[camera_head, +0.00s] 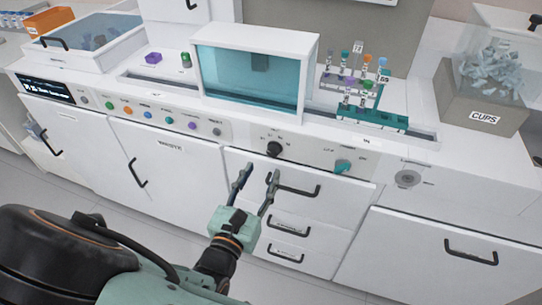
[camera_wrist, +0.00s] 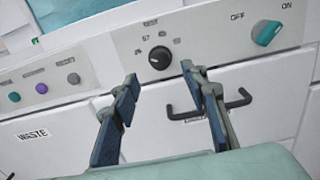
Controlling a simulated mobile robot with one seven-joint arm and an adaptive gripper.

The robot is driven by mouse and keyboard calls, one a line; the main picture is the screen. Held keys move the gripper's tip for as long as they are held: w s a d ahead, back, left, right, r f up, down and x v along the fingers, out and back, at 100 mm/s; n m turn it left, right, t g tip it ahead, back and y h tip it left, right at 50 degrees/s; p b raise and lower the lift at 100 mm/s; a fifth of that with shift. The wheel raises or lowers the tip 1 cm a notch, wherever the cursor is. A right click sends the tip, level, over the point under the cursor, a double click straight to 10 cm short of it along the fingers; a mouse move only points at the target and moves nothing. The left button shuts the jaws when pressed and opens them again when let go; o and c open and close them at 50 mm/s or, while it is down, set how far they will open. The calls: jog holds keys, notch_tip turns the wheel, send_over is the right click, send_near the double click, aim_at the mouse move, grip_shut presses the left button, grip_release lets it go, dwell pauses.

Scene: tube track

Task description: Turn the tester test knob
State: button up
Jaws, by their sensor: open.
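The front panel carries a round black knob (camera_head: 274,149) with small markings around it; its pointer line shows in the wrist view (camera_wrist: 159,57). To its right is a teal switch knob (camera_head: 343,167), between OFF and ON labels in the wrist view (camera_wrist: 267,33). My gripper (camera_head: 256,180) is open and empty in front of the cabinet, below and a little left of the black knob in the head view. In the wrist view the two fingers (camera_wrist: 160,75) spread to either side below the black knob, apart from it. The small markings are mostly too small to read.
Several coloured buttons (camera_head: 148,114) line the panel to the left. A drawer handle (camera_head: 293,187) projects below the knobs, close to the fingers. A tube rack (camera_head: 372,118) and a teal-windowed box (camera_head: 250,75) stand above. A CUPS bin (camera_head: 487,105) is at right.

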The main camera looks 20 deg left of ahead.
aim_at(272, 154)
jog(key=w, duration=0.6)
jog(key=shift+w+d+b, duration=0.3)
jog(key=shift+w, duration=0.1)
grip_shut()
